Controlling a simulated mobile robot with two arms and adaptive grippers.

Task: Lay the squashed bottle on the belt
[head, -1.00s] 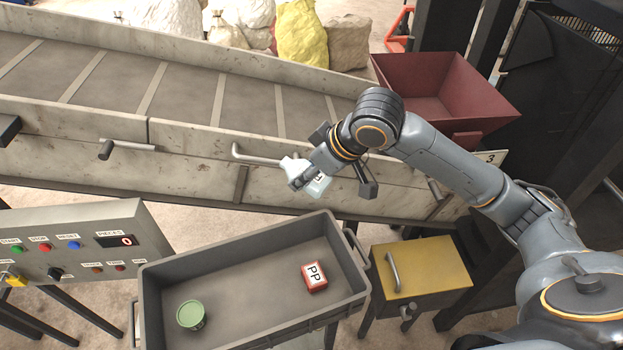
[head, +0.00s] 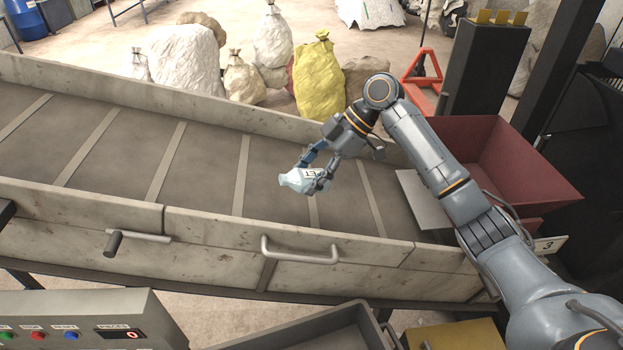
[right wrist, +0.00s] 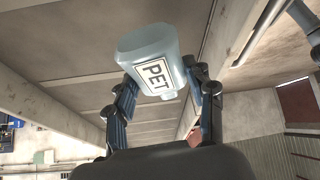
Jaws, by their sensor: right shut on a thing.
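The squashed bottle (head: 297,181) is pale blue with a white label. In the right wrist view the bottle (right wrist: 150,48) shows the letters PET on its label. My right gripper (head: 317,178) is shut on it, with a finger on each side. In the head view gripper and bottle appear over the belt (head: 210,175), which is dark grey with lighter cross strips. The bottle seems to be held above the belt, but the height of the gap is hard to tell. My left gripper is not in view.
Low side walls (head: 200,235) edge the belt, and a handle (head: 298,250) sticks out of the near one. A dark red hopper (head: 500,165) stands at the right. Part of a grey crate (head: 335,335) and a control panel (head: 85,325) show in front.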

